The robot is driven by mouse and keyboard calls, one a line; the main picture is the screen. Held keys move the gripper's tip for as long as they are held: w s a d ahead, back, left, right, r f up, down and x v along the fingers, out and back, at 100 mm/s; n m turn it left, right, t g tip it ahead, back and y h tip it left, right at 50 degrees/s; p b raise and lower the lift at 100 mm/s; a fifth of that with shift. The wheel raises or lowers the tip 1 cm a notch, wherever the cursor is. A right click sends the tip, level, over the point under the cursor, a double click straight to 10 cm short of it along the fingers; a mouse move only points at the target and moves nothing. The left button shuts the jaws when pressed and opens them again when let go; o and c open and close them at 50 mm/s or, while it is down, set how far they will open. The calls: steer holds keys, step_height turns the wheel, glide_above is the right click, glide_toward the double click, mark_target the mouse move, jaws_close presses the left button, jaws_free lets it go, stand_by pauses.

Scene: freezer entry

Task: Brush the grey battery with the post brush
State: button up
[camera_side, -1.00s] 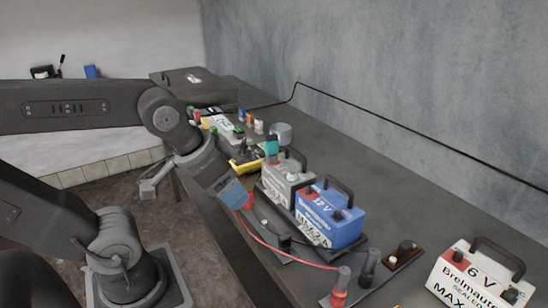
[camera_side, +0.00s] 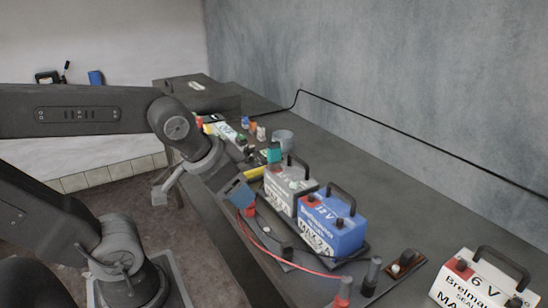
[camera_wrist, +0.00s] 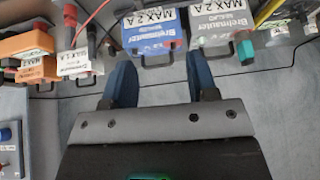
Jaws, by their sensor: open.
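The grey battery (camera_side: 280,197) stands upright on a dark tray, left of the blue battery (camera_side: 332,232) in the side view. In the wrist view the grey battery (camera_wrist: 222,42) is right of the blue one (camera_wrist: 158,36). My gripper (camera_side: 240,194) is low in front of the grey battery, apart from it. Its two blue fingers (camera_wrist: 160,82) are spread, with nothing between them. A teal piece (camera_side: 274,153) shows at the far left end of the grey battery, and a green piece (camera_wrist: 245,50) is beside it in the wrist view. I cannot tell whether either is the post brush.
A red clamp-like part (camera_side: 249,210) with a red cable lies close below my gripper. Red and black posts (camera_side: 343,292) and a white 6 V battery (camera_side: 478,284) are at the right. A yellow piece and several small items crowd the bench's left. Bare bench lies along the wall.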

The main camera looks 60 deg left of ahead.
mark_target(268, 154)
steer(key=w+a+f+t, duration=0.2)
steer(key=w+a+t, duration=0.1)
steer(key=w+a, duration=0.2)
steer(key=w+a+f+t+y, duration=0.1)
steer(key=w+a+f+t, duration=0.1)
steer(key=a, duration=0.5)
steer(key=w+a+f+t, duration=0.3)
steer(key=w+a+t, duration=0.1)
steer(key=w+a, duration=0.2)
steer(key=shift+w+a+y, duration=0.3)
steer(key=shift+w+a, duration=0.05)
steer(key=shift+w, duration=0.45)
steer(key=shift+s+a+f+t+h, duration=0.35)
steer(key=shift+s+t+h, duration=0.3)
steer(key=shift+t, duration=0.25)
steer(key=shift+s+t+h, duration=0.3)
steer(key=shift+t+h, duration=0.1)
steer(key=shift+h, duration=0.15)
steer(key=shift+w, duration=3.7)
jaws_close()
